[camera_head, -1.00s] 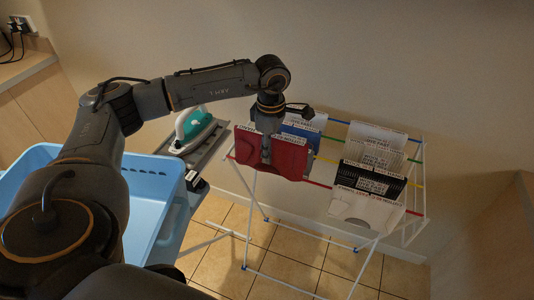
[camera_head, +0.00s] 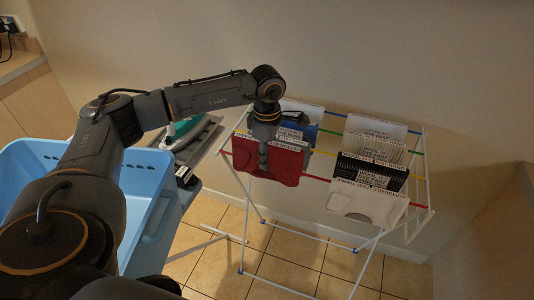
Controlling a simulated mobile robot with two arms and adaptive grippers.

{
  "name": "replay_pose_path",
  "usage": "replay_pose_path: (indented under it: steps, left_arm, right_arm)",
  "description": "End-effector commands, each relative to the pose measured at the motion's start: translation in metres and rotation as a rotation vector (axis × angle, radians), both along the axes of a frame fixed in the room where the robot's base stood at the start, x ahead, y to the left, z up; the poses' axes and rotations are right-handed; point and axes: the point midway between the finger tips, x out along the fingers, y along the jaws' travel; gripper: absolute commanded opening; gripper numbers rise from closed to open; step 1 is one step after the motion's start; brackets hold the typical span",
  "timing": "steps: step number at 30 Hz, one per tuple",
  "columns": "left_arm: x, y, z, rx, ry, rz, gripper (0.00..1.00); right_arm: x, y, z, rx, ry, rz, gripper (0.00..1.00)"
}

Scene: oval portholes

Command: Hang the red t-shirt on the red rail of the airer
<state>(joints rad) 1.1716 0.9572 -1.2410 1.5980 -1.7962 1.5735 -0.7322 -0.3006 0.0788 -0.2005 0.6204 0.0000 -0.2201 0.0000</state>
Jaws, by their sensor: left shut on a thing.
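The red t-shirt (camera_head: 284,165) hangs in folded form at the left end of the airer (camera_head: 424,170), with a pale lettered strip along its top. My left gripper (camera_head: 263,160) points down onto the shirt's middle and is shut on it. The red rail (camera_head: 318,178) is the airer's front rail; it shows on both sides of the shirt, and the shirt covers the stretch between. I cannot tell whether the shirt rests on the rail. My right gripper is not in view.
A blue garment (camera_head: 310,133) hangs behind the shirt. White (camera_head: 365,203) and black (camera_head: 350,170) garments hang at the right. A light blue basket (camera_head: 150,166) stands at the left, near a teal iron (camera_head: 188,130) on a grey board. Tiled floor shows below the airer.

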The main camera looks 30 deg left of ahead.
Motion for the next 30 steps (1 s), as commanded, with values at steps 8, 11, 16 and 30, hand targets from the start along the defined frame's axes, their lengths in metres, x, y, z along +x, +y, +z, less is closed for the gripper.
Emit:
replay_pose_path:
  steps: [8, 11, 16, 30]
  left_arm:
    - [0.0, 0.0, -0.026, 0.0, 0.0, 0.0, 0.0]
    - [0.0, 0.0, -0.034, 0.0, 0.0, 0.0, 0.0]
    - [0.0, 0.0, -0.047, 0.0, 0.0, 0.0, 0.0]
    - [0.0, 0.0, -0.064, 0.0, -0.001, 0.0, 0.0]
  right_arm:
    - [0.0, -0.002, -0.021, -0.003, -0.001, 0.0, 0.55]
    - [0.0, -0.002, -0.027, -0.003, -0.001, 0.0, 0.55]
    - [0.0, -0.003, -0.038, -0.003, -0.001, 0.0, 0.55]
    - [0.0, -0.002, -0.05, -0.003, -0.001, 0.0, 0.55]
